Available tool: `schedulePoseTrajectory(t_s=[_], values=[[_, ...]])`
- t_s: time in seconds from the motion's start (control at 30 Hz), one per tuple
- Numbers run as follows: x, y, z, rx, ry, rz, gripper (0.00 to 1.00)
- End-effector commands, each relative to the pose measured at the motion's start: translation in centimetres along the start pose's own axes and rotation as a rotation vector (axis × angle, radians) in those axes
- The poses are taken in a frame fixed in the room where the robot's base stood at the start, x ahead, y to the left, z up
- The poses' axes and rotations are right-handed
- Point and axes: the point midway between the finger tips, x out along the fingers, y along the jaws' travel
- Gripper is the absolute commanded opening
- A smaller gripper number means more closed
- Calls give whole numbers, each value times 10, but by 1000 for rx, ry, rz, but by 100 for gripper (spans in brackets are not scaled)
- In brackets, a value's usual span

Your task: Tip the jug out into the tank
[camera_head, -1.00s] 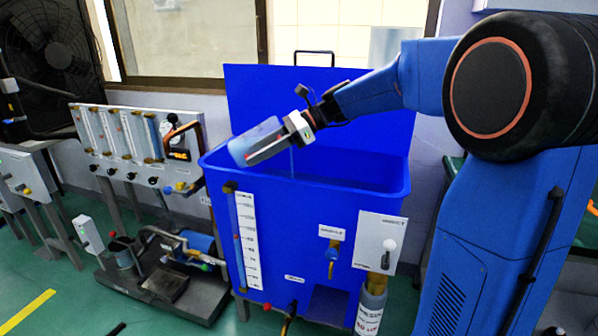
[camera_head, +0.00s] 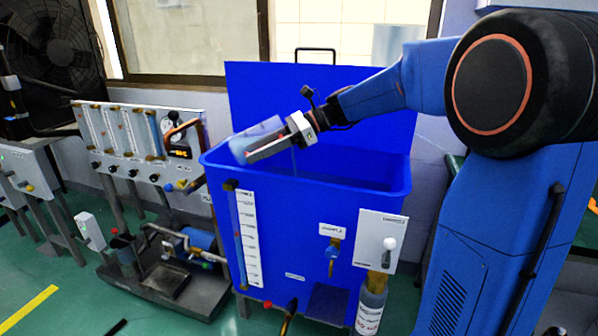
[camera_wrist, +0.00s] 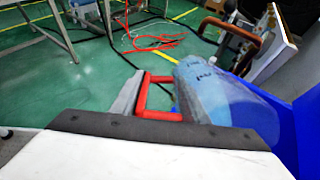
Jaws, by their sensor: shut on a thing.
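The jug (camera_head: 262,131) is a translucent pale-blue vessel. It is tipped well over, its far end pointing left and slightly down, above the left part of the blue tank (camera_head: 300,215). My gripper (camera_head: 258,153) is shut on the jug and holds it near the tank's left rim. A thin pale vertical streak shows below the gripper; I cannot tell if it is liquid. In the wrist view the jug (camera_wrist: 215,95) lies at the right of the red bracket-shaped part, with the blue tank (camera_wrist: 305,125) at the right edge. The jug's contents cannot be made out.
The tank's raised blue lid (camera_head: 330,105) stands behind it. A flow-meter panel (camera_head: 125,135) and a pump stand (camera_head: 165,285) are at the left. Green floor lies free at lower left.

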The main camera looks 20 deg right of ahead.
Motion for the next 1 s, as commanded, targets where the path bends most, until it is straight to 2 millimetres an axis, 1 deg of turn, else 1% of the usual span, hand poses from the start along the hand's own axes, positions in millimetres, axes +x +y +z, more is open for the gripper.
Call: schedulePoseTrajectory(t_s=[1.0], values=[[4,1,1,-2,-65,0,0]])
